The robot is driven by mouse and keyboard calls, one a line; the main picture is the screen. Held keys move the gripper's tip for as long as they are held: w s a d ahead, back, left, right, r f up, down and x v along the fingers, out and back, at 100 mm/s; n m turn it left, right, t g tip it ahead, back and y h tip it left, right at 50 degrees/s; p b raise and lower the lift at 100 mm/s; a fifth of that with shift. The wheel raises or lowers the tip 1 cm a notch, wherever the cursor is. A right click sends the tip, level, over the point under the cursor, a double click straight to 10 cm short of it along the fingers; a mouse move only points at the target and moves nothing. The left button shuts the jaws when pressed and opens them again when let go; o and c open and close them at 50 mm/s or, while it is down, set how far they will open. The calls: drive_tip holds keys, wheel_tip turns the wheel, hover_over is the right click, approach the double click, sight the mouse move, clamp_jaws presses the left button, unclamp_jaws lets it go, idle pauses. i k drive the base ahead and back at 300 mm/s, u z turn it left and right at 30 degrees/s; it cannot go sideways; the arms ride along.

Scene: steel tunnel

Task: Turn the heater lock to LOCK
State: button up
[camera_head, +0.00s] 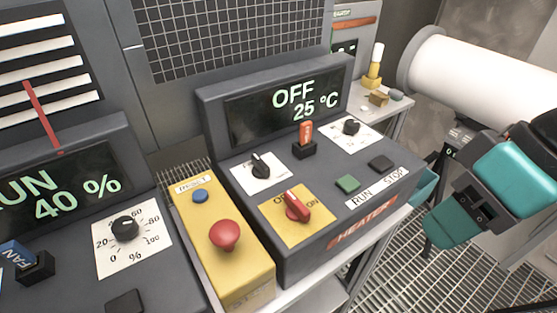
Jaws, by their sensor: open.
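The dark heater console (240,215) stands in the middle, its screen (290,102) reading OFF 25 °C. A small black knob (260,165) sits on a white plate at its left; the plate's marks are too small to read. An orange tag (306,132) stands upright in a black holder behind the other controls. A red rotary switch (296,206) sits on a yellow OFF/ON plate. I cannot tell for sure which of these is the lock. My teal and black gripper (452,207) is to the right of the console, open and apart from the controls.
A second black knob (351,127) and green RUN (347,183) and black STOP (381,163) buttons are on the console. A yellow box with a red mushroom button (225,235) stands at its left, beside the fan console (65,195). Grated floor lies below right.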

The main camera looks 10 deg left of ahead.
sight(260, 169)
drive_tip(key=k, duration=0.25)
drive_tip(key=u, duration=0.8)
drive_tip(key=i, duration=0.5)
